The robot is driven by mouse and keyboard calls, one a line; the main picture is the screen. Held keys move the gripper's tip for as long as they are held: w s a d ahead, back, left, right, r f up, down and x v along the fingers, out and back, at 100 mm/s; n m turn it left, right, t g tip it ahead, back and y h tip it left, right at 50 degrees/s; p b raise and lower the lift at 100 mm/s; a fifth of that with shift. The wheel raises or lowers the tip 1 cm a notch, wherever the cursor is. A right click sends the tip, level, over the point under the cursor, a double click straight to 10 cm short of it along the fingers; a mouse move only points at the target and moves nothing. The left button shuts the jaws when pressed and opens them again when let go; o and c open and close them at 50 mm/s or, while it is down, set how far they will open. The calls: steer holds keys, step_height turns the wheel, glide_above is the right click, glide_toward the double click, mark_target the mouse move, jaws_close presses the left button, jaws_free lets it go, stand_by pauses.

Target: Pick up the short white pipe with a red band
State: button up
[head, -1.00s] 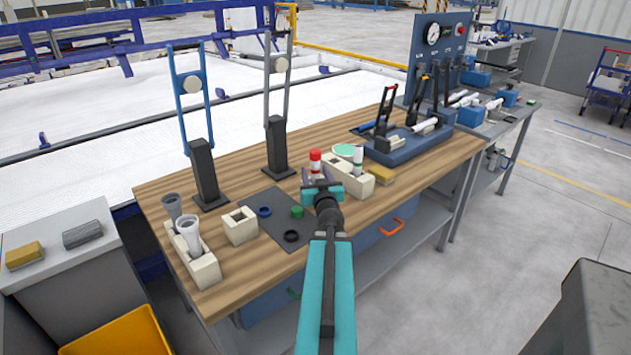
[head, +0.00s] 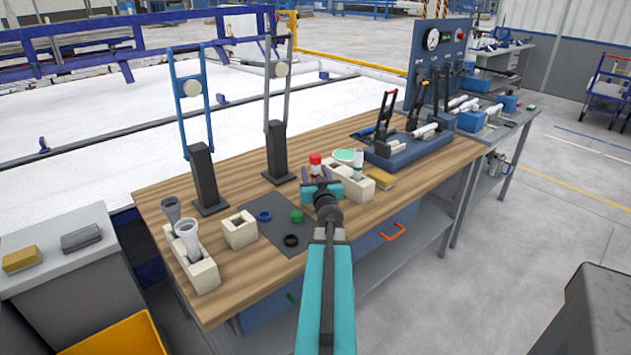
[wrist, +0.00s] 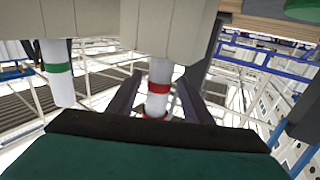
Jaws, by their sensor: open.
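The short white pipe with a red band (head: 315,165) stands upright in a cream block holder (head: 333,171) on the wooden workbench. My gripper (head: 320,178) is open beside it, on the near side of the holder. In the wrist view the red-banded pipe (wrist: 158,88) shows between the two spread dark fingers of my gripper (wrist: 160,82). The fingers do not visibly pinch it. A second red mark shows near the pipe's end, partly hidden by my gripper body. A white pipe with a green band (head: 358,162) stands in the same holder; it also shows in the wrist view (wrist: 58,72).
A yellow block (head: 381,181) and a blue clamp fixture (head: 410,148) lie right of the holder. A dark mat (head: 268,235) with rings lies left. Tall blue (head: 203,180) and grey (head: 279,150) stands rise behind. Another holder (head: 202,272) carries grey pipes.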

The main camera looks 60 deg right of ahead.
steer(key=x, duration=0.3)
steer(key=shift+d, duration=0.2)
stand_by(0.5)
steer(key=c, duration=1.1)
